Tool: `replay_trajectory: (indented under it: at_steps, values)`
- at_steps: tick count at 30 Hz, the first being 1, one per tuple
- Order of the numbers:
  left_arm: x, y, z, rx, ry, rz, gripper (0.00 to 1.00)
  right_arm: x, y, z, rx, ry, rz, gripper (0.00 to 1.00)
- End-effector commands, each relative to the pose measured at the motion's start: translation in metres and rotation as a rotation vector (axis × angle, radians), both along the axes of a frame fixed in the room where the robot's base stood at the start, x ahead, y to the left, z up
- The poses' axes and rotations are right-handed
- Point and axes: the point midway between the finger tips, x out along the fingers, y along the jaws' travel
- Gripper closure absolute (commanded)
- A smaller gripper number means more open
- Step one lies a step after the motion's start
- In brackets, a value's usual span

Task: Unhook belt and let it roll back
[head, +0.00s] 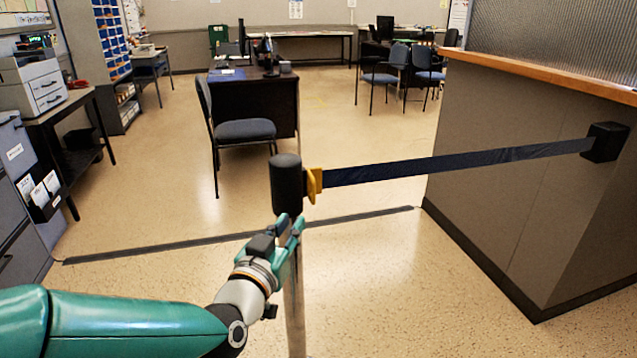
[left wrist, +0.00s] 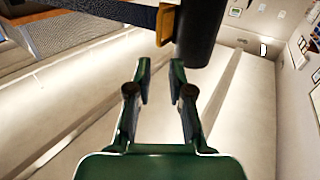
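A dark blue belt (head: 450,164) stretches from a black wall box (head: 605,142) on the counter side to a post. Its yellow end clip (head: 314,185) sits at the right side of the post's black head (head: 287,184). My left gripper (head: 290,226) is just below the post head, in front of the pole. In the left wrist view its two green fingers (left wrist: 160,72) are apart with nothing between them. The yellow clip (left wrist: 167,22) and black post head (left wrist: 199,30) show just beyond the fingertips, with the belt (left wrist: 115,10) running left. My right gripper is not in view.
The counter (head: 530,170) with a wooden top stands at the right. A dark strip (head: 170,248) crosses the floor behind the post. A chair (head: 243,130) and desk (head: 255,100) are farther back. Cabinets and a printer (head: 35,85) line the left. Floor around the post is clear.

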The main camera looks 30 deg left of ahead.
Motion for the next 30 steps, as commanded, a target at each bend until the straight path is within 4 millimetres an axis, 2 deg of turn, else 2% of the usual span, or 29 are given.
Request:
replay_trajectory:
  at_steps: [1, 12, 21, 25, 30]
  values:
    - [0.006, 0.002, 0.006, 0.0, 0.008, 0.001, 0.8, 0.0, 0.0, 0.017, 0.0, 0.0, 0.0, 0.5]
    - [0.045, 0.012, 0.005, -0.005, 0.004, -0.005, 0.8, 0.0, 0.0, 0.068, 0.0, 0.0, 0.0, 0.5]
    - [0.101, 0.027, 0.0, -0.004, -0.002, -0.006, 0.8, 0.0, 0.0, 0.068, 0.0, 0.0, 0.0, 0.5]
    - [0.116, 0.031, 0.0, -0.004, -0.002, -0.007, 0.8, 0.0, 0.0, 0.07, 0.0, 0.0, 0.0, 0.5]
    - [0.125, 0.033, -0.001, -0.004, -0.001, -0.007, 0.8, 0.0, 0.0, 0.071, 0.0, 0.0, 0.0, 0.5]
